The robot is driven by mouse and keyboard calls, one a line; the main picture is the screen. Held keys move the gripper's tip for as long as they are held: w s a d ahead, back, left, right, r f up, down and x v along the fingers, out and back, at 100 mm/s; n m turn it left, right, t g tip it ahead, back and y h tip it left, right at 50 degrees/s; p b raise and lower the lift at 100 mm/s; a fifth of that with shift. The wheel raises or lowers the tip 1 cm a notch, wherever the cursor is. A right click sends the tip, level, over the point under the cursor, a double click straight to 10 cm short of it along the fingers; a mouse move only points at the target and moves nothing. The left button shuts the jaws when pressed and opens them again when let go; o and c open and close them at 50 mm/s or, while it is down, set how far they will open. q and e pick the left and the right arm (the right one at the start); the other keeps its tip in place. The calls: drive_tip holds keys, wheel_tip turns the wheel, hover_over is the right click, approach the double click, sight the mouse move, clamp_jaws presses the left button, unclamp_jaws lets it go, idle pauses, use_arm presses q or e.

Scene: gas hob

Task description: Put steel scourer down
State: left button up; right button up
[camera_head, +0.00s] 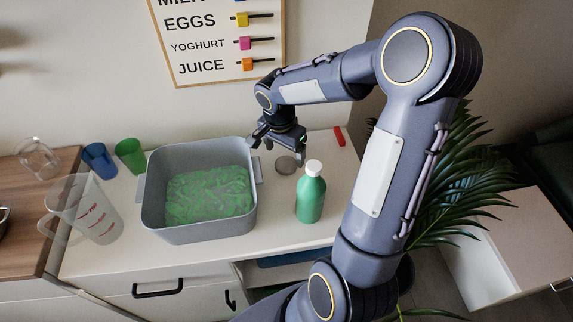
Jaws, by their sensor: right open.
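The steel scourer (286,165) is a small grey round pad. It lies on the white counter (270,215), between the grey basin and the green bottle. My right gripper (279,146) is open just above and behind the scourer, pointing down, and appears apart from it. My left gripper is not in view.
A grey basin (146,205) with green contents stands left of the scourer. A green bottle (310,195) with a white cap stands close on the right. A red item (339,136) lies behind. A clear measuring jug (92,212), blue cup (99,160) and green cup (130,156) stand left.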

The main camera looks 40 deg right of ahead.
sight(286, 162)
drive_tip(key=f, duration=0.5)
drive_tip(key=shift+d, duration=0.25)
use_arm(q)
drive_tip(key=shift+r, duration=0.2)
use_arm(e)
drive_tip(key=shift+r, duration=0.1)
drive_tip(key=c, duration=1.1)
